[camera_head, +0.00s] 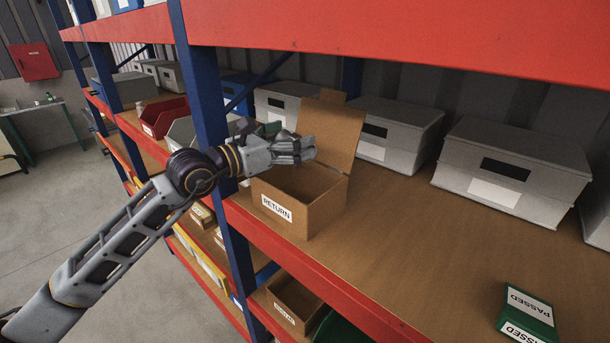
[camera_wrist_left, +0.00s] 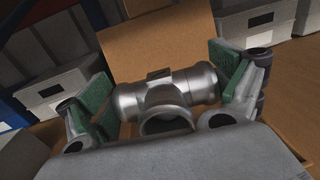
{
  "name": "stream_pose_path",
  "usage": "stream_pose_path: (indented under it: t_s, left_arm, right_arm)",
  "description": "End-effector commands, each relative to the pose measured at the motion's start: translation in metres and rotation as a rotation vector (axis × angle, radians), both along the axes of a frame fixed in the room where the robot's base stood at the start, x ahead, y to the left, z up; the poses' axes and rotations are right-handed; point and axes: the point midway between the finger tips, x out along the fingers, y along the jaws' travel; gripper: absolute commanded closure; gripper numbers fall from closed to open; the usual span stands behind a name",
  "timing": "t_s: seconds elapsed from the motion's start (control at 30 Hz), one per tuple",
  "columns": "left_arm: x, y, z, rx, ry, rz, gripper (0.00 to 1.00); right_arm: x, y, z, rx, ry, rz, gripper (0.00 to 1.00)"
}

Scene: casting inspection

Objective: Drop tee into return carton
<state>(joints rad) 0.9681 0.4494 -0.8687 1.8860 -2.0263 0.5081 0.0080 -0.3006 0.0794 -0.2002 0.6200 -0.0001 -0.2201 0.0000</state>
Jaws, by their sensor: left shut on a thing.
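The tee (camera_wrist_left: 169,96) is a grey metal pipe fitting, seen in the left wrist view between the green-padded fingers of my left gripper (camera_wrist_left: 168,94). My left gripper is shut on it, one finger at each end. In the head view my left gripper (camera_head: 312,150) is over the return carton (camera_head: 317,217), an open brown box labelled RETURN on the shelf. The carton's raised flap (camera_head: 332,130) stands behind the gripper and also shows in the left wrist view (camera_wrist_left: 160,47). The tee is hard to make out in the head view. My right gripper is not in view.
Lidded grey boxes (camera_head: 513,170) line the back of the shelf (camera_head: 420,240). A green PASSED box (camera_head: 527,314) lies at the right front. A blue rack post (camera_head: 208,95) stands left of the carton, and a red beam (camera_head: 400,35) runs above.

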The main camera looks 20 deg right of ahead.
Motion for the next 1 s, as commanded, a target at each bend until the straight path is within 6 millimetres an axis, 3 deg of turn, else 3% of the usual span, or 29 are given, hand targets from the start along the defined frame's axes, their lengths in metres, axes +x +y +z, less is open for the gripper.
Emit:
stream_pose_path:
  t_s: [0.53, 0.57, 0.6, 1.0]
  left_arm:
    - [-0.0004, 0.0003, -0.0065, -0.005, -0.004, 0.0, 0.61]
    - [-0.0004, 0.0003, -0.0065, -0.005, -0.004, 0.0, 0.06]
    - [-0.0004, 0.0003, -0.0065, -0.004, -0.004, 0.0, 0.01]
    - [-0.0001, 0.0003, -0.0103, 0.002, 0.001, 0.0, 0.0]
  right_arm:
    - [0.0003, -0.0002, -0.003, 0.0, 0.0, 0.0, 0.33]
    - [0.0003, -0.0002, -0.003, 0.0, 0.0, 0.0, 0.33]
    - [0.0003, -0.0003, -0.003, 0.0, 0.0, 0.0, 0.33]
    - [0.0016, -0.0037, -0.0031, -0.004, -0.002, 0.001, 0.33]
